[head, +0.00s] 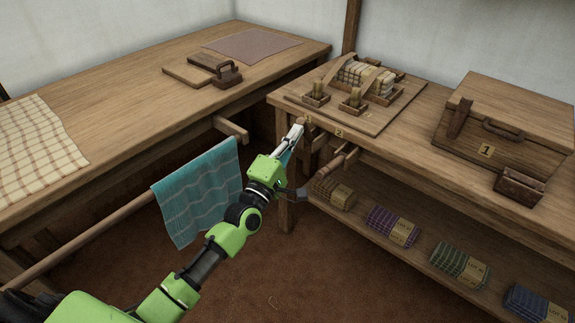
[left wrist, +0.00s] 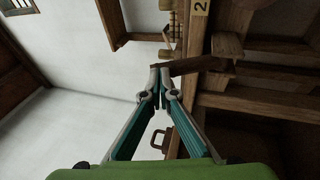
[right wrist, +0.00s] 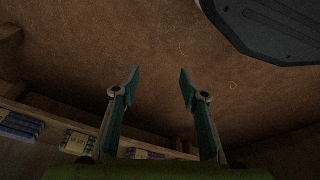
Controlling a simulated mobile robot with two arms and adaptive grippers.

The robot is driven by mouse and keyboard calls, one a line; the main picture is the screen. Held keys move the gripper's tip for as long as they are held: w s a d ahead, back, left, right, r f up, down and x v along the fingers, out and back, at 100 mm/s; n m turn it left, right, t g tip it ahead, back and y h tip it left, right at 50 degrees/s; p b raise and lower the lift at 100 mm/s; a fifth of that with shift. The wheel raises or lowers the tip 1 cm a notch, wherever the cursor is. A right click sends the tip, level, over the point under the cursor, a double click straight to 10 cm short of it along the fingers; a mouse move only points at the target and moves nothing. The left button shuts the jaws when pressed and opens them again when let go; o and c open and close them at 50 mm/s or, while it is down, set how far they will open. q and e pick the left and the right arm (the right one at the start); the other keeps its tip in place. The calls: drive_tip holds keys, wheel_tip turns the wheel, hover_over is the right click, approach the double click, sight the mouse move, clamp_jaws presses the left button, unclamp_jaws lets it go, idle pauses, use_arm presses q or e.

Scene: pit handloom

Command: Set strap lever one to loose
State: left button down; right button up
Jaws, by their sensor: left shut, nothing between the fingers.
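My left gripper (head: 297,130) is shut and empty at the front edge of the right-hand bench, by its left corner. A dark wooden lever (left wrist: 205,65) lies right at its fingertips (left wrist: 160,70) in the left wrist view; I cannot tell if they touch. In the head view the gripper partly hides the lever at this corner, just left of the tag "2" (head: 339,133). A second lever (head: 345,156) with a rounded handle sticks out below that tag. My right gripper (right wrist: 160,78) is open and empty above the brown floor in the right wrist view.
A board with strapped bundles (head: 365,75) stands on the bench above the levers. A box marked "1" (head: 487,145) sits further right. Labelled cloth stacks (head: 392,224) fill the lower shelf. A blue cloth (head: 200,190) hangs on a rail at left.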

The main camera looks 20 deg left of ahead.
sight(303, 122)
use_arm(q)
drive_tip(key=shift+w+d+r+p, duration=0.2)
drive_tip(key=shift+w+r+p, duration=0.45)
drive_tip(key=shift+r+p, duration=0.25)
drive_tip(key=shift+w+d+r, duration=0.2)
drive_tip(key=shift+w+r, duration=0.05)
drive_tip(key=shift+w, duration=0.2)
drive_tip(key=shift+w+d+r, duration=0.15)
drive_tip(key=shift+w+r, duration=0.05)
drive_tip(key=shift+w, duration=0.25)
drive_tip(key=shift+d+x, duration=0.15)
drive_tip(key=shift+x, duration=0.6)
drive_tip(key=shift+d+x, duration=0.15)
drive_tip(key=shift+x, duration=0.6)
use_arm(e)
wheel_tip(303, 122, down, 7)
drive_tip(key=s, duration=0.2)
drive_tip(key=shift+s+d+f, duration=0.15)
drive_tip(key=shift+s+d, duration=0.1)
drive_tip(key=shift+d, duration=0.2)
drive_tip(key=shift+w, duration=0.1)
use_arm(q)
drive_tip(key=shift+s, duration=0.1)
drive_tip(key=shift+s+f, duration=0.15)
drive_tip(key=shift+s, duration=0.1)
drive_tip(key=v, duration=1.1)
drive_tip(key=shift+s+a, duration=0.1)
